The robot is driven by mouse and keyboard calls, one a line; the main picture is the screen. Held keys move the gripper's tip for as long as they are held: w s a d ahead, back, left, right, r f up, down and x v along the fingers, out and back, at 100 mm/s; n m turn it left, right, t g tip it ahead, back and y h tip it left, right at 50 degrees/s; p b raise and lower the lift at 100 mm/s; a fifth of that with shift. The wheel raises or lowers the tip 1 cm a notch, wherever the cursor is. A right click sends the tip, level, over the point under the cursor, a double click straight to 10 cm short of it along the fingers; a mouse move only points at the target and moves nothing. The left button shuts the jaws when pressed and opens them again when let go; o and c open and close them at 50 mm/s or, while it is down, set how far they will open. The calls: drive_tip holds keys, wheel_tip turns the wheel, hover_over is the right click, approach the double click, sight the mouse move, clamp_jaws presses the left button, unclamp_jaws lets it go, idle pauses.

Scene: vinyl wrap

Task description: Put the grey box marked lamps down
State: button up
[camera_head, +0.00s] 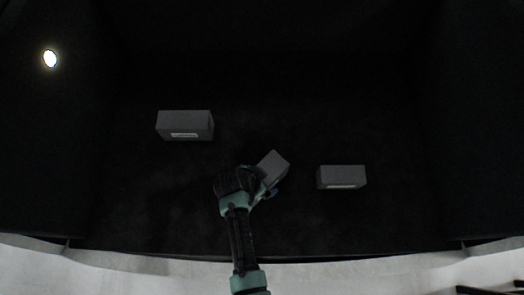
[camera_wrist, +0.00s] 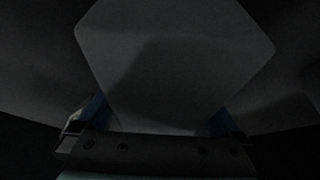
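A small grey box (camera_head: 273,167) is at my gripper (camera_head: 265,190) in the middle of the head view, tilted to the picture. In the wrist view the grey box (camera_wrist: 170,65) fills the space between the two blue-tipped fingers of my gripper (camera_wrist: 160,122), and the fingers are shut on its sides. No marking on this box is readable, so I cannot tell from the label that it is the lamps one. The box's underside is hidden, and I cannot tell whether it touches the dark floor.
A larger grey box (camera_head: 185,125) with a pale label stands at the back left. Another grey box (camera_head: 342,177) with a pale label stands to the right. Dark floor (camera_head: 300,120) is clear between them. A pale front edge (camera_head: 350,268) runs along the bottom; dark walls stand at both sides.

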drive_tip(key=shift+r, duration=0.1)
drive_tip(key=shift+a+r, duration=0.1)
drive_tip(key=shift+r, duration=0.2)
drive_tip(key=p+v, duration=0.2)
drive_tip(key=v, duration=0.9)
drive_tip(key=shift+s+r, duration=0.15)
drive_tip(key=shift+r, duration=0.05)
